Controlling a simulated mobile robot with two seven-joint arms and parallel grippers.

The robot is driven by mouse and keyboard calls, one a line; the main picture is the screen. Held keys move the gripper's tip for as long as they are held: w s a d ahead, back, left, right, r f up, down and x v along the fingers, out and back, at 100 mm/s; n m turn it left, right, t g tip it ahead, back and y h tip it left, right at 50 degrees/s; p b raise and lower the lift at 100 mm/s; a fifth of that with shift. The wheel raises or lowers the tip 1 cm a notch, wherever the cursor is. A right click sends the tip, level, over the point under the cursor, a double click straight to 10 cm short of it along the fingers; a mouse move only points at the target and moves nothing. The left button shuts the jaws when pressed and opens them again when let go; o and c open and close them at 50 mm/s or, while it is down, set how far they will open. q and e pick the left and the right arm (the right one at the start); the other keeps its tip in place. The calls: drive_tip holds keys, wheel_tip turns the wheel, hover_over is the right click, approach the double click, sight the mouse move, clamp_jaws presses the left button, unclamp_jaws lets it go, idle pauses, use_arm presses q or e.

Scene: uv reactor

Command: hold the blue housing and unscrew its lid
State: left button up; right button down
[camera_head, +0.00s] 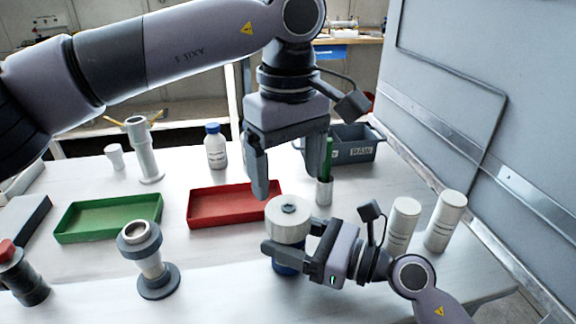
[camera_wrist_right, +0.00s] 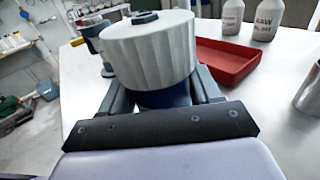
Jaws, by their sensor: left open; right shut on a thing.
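The blue housing (camera_head: 286,268) stands upright on the table in the head view, mostly hidden by my right gripper and its lid. Its blue body also shows in the right wrist view (camera_wrist_right: 163,98). A ribbed white lid (camera_head: 288,219) sits on top of it; in the right wrist view the lid (camera_wrist_right: 150,52) has a dark hub in its centre. My right gripper (camera_head: 287,250) is shut on the blue housing from the right, below the lid. My left gripper (camera_head: 292,184) is open above the lid, pointing down, with its fingers apart and empty.
A red tray (camera_head: 236,219) and a green tray (camera_head: 70,236) lie to the left. A grey flanged part (camera_head: 157,281) stands left of the housing. Two white canisters (camera_head: 445,222) stand at the right by a grey panel. A bottle (camera_head: 215,150) and a grey bin (camera_head: 372,151) stand behind.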

sight(288, 209)
use_arm(q)
drive_tip(key=m, duration=0.6)
drive_tip(key=shift+m, duration=0.3)
drive_tip(key=m, duration=0.7)
drive_tip(key=shift+f, duration=4.05)
